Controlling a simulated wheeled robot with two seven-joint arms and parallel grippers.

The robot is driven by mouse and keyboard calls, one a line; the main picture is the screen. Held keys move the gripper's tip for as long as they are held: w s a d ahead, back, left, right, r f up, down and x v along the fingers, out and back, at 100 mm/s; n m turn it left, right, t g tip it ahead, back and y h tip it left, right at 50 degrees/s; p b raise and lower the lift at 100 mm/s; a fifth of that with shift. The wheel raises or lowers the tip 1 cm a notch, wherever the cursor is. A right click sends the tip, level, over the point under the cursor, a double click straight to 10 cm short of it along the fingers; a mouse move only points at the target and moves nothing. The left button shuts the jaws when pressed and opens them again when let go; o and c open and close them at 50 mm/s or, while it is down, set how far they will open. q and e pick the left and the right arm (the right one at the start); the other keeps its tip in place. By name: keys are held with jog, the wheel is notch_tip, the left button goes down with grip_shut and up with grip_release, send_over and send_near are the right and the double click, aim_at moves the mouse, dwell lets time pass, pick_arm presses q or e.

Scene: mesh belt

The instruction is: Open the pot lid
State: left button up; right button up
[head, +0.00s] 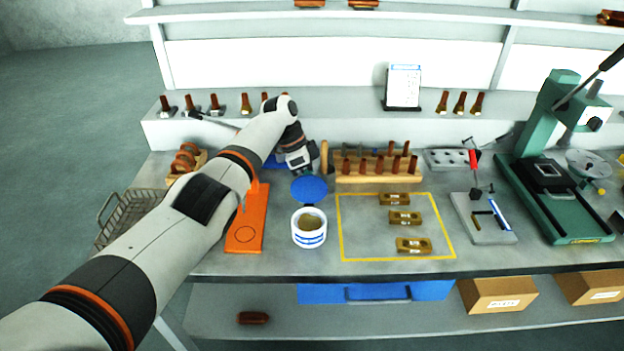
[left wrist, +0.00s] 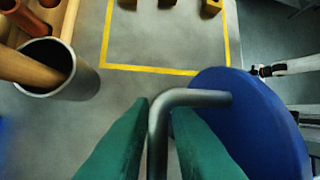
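The white pot (head: 309,231) with blue stripes stands near the front of the bench, its mouth uncovered and brownish contents showing. The round blue lid (head: 310,189) is swung up behind the pot's far rim. It also fills the right side of the left wrist view (left wrist: 250,125). A bent grey handle (left wrist: 157,135) runs to the lid. My left gripper (left wrist: 160,112) has its green fingers close on both sides of this handle and looks shut on it. In the head view my left gripper (head: 303,168) is just behind the lid, its fingers mostly hidden. My right gripper is not in view.
An orange board (head: 247,235) lies left of the pot. A yellow-outlined area (head: 375,238) with brass blocks lies to its right. A wooden rack (head: 378,179) with brown pegs and a grey cup (left wrist: 75,80) holding wooden handles stand near the gripper.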

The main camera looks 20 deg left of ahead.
pick_arm(q)
jog(key=shift+w, duration=0.1)
jog(key=b+v, duration=0.2)
jog(key=v, duration=1)
jog(key=shift+b, duration=0.3)
